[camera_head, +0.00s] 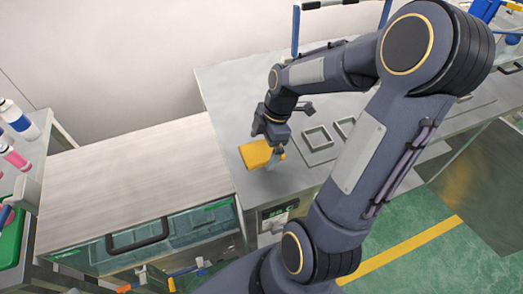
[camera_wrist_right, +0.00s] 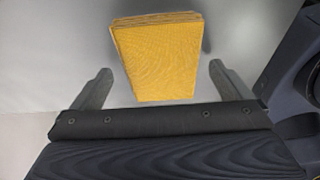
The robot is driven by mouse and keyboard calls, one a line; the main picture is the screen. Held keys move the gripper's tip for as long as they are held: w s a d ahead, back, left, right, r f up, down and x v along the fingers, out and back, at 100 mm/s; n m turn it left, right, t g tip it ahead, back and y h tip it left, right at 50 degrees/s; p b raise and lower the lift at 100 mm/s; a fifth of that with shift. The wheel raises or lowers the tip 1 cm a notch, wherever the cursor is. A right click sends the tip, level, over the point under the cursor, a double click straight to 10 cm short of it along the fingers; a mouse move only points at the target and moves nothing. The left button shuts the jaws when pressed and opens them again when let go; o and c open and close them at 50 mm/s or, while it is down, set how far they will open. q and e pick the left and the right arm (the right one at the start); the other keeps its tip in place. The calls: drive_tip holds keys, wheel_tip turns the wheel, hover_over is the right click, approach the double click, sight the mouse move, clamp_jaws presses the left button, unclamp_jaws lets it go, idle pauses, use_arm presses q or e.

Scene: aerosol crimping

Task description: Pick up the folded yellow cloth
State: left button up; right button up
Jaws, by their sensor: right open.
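The folded yellow cloth (camera_head: 255,154) lies on the grey metal worktop near its left front corner. In the right wrist view the cloth (camera_wrist_right: 158,55) shows as a thick folded block between the two fingers, with a gap on each side. My right gripper (camera_head: 272,160) is over the cloth, pointing down, and hides part of its right side. In the right wrist view my right gripper (camera_wrist_right: 160,85) is open, its fingers apart and not touching the cloth. My left gripper is not in view.
The grey worktop (camera_head: 225,85) has square recessed frames (camera_head: 318,138) to the right of the cloth. A shelf with bottles (camera_head: 18,122) is at the far left. The worktop behind the gripper is clear.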

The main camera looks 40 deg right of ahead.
drive_tip(key=shift+w+a+f, duration=0.1)
drive_tip(key=shift+f, duration=0.25)
drive_tip(key=shift+c, duration=0.2)
drive_tip(key=c, duration=1)
